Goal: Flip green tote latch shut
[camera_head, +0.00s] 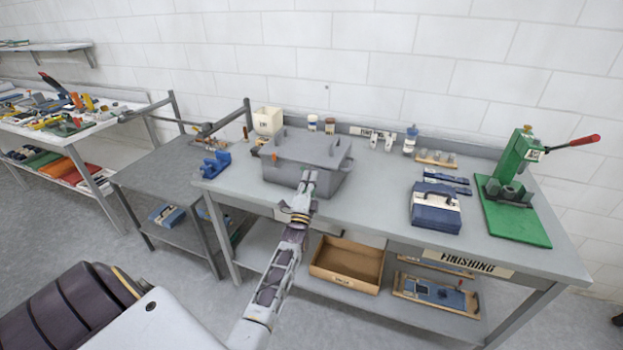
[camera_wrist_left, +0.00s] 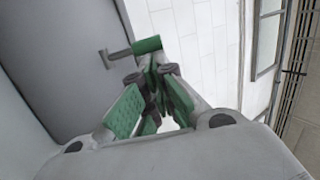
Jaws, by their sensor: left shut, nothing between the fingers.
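A grey lidded tote (camera_head: 322,183) stands on the workbench in the head view, with its lid lying on top. My left gripper (camera_head: 308,178) is at the tote's front side, its fingers together and empty. In the left wrist view, a green cylindrical grip on a dark stem, seemingly the latch (camera_wrist_left: 147,45), sticks out from a grey surface (camera_wrist_left: 70,60). My left gripper (camera_wrist_left: 155,75) shows its green-padded fingers just below that grip; I cannot tell whether they touch it. The latch is not discernible in the head view, where the gripper covers part of the tote's front.
A blue clamp (camera_head: 216,164) lies left of the tote, and a cream bin (camera_head: 268,121) stands behind it. A blue case (camera_head: 435,207) and a green press (camera_head: 513,185) stand to the right. Bare bench (camera_head: 375,195) lies between tote and case. A cardboard box (camera_head: 347,262) sits on the lower shelf.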

